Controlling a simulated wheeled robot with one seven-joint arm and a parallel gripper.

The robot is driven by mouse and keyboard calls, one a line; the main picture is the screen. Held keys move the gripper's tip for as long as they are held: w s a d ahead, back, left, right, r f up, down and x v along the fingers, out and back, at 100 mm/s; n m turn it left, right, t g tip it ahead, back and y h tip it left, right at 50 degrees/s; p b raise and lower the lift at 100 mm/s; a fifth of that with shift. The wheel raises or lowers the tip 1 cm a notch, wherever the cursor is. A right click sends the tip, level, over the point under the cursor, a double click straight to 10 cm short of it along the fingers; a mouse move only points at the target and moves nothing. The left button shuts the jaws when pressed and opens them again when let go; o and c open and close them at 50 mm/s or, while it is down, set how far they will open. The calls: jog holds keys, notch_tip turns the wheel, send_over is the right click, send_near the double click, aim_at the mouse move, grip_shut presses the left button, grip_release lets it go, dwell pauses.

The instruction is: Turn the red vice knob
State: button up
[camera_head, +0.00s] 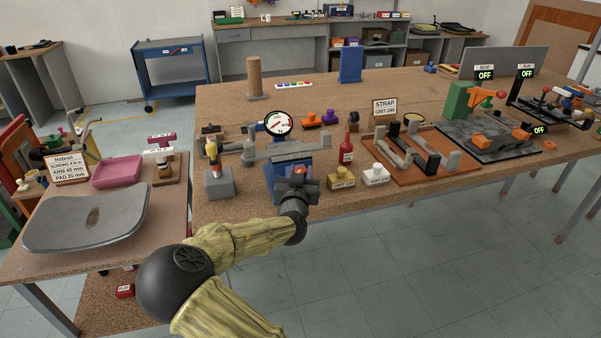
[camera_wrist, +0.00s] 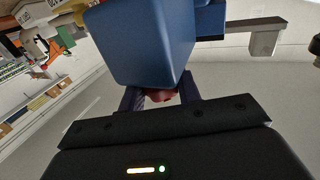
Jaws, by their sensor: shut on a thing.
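The red vice knob (camera_head: 299,170) is on the front of the blue vice (camera_head: 279,190) at the table's front edge. My gripper (camera_head: 297,180) is at the knob, at the end of my arm. In the wrist view, the fingers of my gripper (camera_wrist: 160,98) are shut on the red knob (camera_wrist: 160,96), of which only a small part shows below the big blue vice body (camera_wrist: 150,40). The rest of the knob is hidden by the vice and the fingers. The vice's grey jaws (camera_head: 288,149) show on top in the head view.
A grey block with a screwdriver-like tool (camera_head: 219,184) stands left of the vice. A red bottle (camera_head: 346,150), a yellow grit block (camera_head: 341,178) and a white grit block (camera_head: 376,174) stand to the right. A round dial (camera_head: 278,123) is behind.

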jog(key=n+y, duration=0.2)
jog(key=y, duration=0.1)
jog(key=n+y+b, duration=0.1)
jog(key=n+y, duration=0.1)
jog(key=y, duration=0.1)
jog(key=shift+d+g+y, duration=0.2)
jog(key=shift+g+y, duration=0.1)
jog(key=shift+y, duration=0.1)
jog(key=n+g+y+b, duration=0.1)
jog(key=n+g+y, duration=0.1)
jog(key=n+y, duration=0.1)
jog(key=shift+w+r+n+y, duration=0.1)
jog(key=shift+n+y, duration=0.2)
jog(key=shift+y, duration=0.5)
jog(key=shift+d+r+n+g+y, duration=0.1)
jog(key=shift+n+g+y, duration=0.75)
jog(key=shift+y, duration=0.35)
jog(key=n+g+y, duration=0.3)
jog(key=g, duration=0.1)
jog(key=shift+n+g, duration=0.25)
jog(key=shift+n, duration=0.1)
jog(key=n+g+y+p, duration=0.1)
jog(key=n+g, duration=0.2)
jog(key=g, duration=0.2)
jog(key=n+g+y+p, duration=0.2)
jog(key=n+g, duration=0.2)
jog(key=g, duration=0.1)
jog(key=shift+n+g, duration=0.5)
jog(key=shift+g, duration=0.5)
